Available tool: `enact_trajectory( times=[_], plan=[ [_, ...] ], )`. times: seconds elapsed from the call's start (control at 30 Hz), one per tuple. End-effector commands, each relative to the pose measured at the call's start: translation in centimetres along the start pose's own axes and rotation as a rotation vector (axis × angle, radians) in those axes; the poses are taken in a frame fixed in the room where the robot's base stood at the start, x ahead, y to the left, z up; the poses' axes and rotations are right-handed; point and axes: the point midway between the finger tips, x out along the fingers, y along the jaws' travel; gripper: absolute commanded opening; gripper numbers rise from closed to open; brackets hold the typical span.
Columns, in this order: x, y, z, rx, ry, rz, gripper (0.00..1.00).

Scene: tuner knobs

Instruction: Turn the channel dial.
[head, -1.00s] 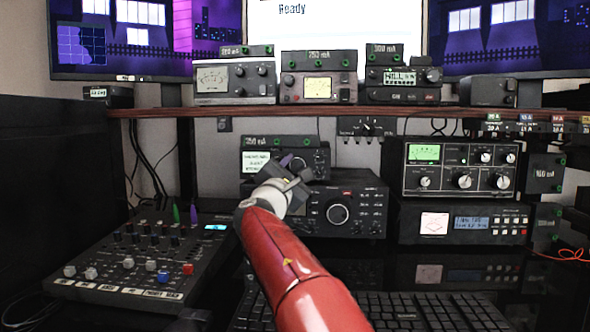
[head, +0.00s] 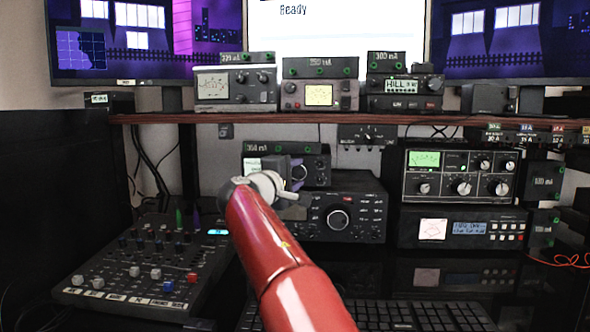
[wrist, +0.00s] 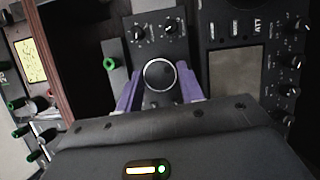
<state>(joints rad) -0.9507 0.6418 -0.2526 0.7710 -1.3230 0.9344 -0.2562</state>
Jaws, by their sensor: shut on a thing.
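The channel dial, a round dark knob with a pale rim (wrist: 158,75), shows between the two purple fingers of my gripper (wrist: 159,88) in the wrist view. The fingers close on it from the left and right sides. In the head view my gripper (head: 297,168) reaches the front of a small black radio (head: 318,172) on the desk's middle. My wrist and fingers partly cover that radio's front there. I cannot read any label on the dial.
A larger radio (head: 372,207) with a big tuning knob sits just below. A shelf (head: 330,117) with several devices runs above. A mixer (head: 130,300) stands at left, more equipment (head: 460,168) at right, and a keyboard (head: 430,315) in front.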

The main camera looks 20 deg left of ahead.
Motion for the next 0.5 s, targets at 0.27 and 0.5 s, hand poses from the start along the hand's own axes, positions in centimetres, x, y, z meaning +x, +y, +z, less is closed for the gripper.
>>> enact_trajectory(
  times=[0.27,0.5],
  plan=[
    [0.04,0.09,0.04,0.126,-0.002,-0.054,0.15],
    [0.06,-0.01,0.04,0.169,-0.003,-0.073,0.15]
  ],
)
